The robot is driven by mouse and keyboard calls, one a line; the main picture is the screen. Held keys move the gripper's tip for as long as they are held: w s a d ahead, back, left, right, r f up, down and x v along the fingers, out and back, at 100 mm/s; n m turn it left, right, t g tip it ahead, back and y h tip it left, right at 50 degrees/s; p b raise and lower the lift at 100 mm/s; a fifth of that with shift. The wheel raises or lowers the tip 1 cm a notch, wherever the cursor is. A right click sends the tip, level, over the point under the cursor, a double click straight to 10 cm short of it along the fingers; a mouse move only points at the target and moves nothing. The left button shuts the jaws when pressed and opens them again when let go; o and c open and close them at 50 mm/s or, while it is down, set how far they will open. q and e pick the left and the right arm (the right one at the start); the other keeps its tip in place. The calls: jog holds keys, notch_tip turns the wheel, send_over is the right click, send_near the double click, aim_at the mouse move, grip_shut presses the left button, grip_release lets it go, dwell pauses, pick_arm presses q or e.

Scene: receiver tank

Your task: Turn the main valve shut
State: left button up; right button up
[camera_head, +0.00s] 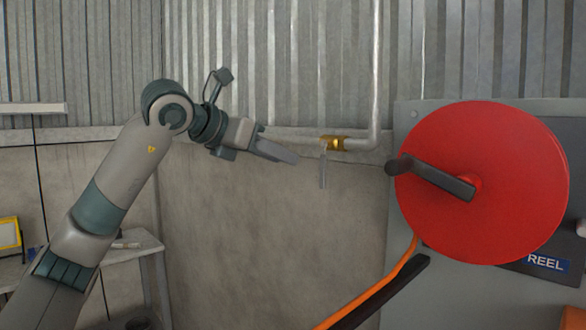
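A brass valve (335,143) sits at the left end of a grey pipe that comes down the wall and bends left. A thin grey lever (323,170) hangs straight down from the valve, across the short level run of pipe. My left gripper (294,159) reaches in from the left, with its fingers pointing right and slightly down toward the lever. In the picture a small gap shows between the fingertips and the lever. The fingers overlap edge-on, so their opening is hidden. My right gripper is out of view.
A large red reel (510,150) with a dark crank handle (440,182) stands at right, close to the valve. An orange hose (380,285) runs down from it. A pale table (130,245) stands at lower left. Bare wall lies below the valve.

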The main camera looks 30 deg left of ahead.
pick_arm(q)
jog(key=shift+v, duration=0.95)
jog(key=shift+s, duration=0.15)
